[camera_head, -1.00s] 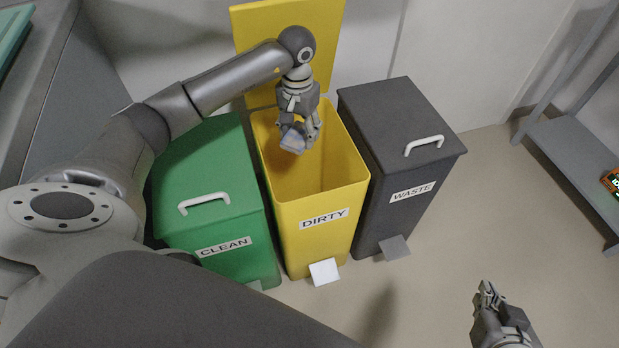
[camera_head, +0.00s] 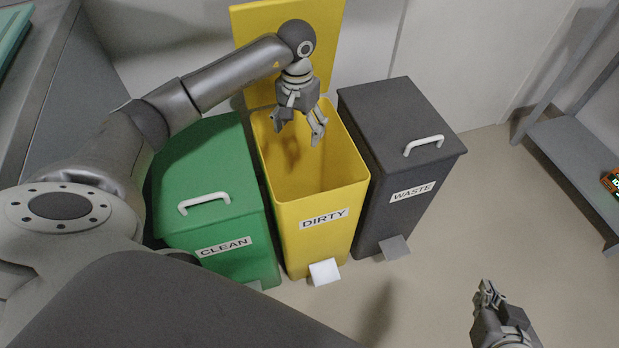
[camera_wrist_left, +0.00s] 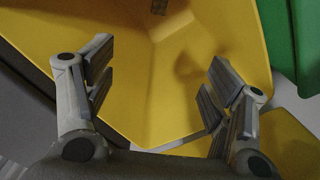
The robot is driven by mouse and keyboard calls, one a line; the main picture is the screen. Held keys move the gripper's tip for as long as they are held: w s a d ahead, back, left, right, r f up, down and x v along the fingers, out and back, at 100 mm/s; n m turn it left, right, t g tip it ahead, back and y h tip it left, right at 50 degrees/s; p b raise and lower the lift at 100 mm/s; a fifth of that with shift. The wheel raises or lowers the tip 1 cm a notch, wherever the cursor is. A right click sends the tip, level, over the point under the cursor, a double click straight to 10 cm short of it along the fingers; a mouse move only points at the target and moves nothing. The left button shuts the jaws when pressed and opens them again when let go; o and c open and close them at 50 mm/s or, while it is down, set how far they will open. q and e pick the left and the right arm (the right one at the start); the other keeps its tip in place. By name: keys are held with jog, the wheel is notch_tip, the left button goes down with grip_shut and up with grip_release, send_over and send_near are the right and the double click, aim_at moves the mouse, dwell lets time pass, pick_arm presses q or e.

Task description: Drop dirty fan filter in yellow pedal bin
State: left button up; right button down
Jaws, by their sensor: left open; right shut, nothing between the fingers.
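The yellow bin (camera_head: 322,245) labelled DIRTY stands between two other bins with its lid (camera_head: 322,45) raised at the back. My left gripper (camera_head: 298,131) is over the bin's mouth, with its fingers spread apart and empty. The left wrist view shows the bin's yellow inner walls (camera_wrist_left: 140,95) past the open fingers. My right gripper (camera_head: 487,291) is shut and empty at the lower right, above the floor and away from the bins.
A green CLEAN bin (camera_head: 210,165) stands left of the yellow one, lid shut. A dark grey WASTE bin (camera_head: 390,115) stands right, lid shut. A white pedal (camera_head: 325,272) sticks out at the yellow bin's foot. A grey rack (camera_head: 575,160) stands far right. Floor (camera_head: 450,235) is clear in front.

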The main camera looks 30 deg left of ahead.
pick_arm(q)
notch_tip(320, 180, up, 11)
dwell(0.3)
jog(key=shift+f, duration=0.1)
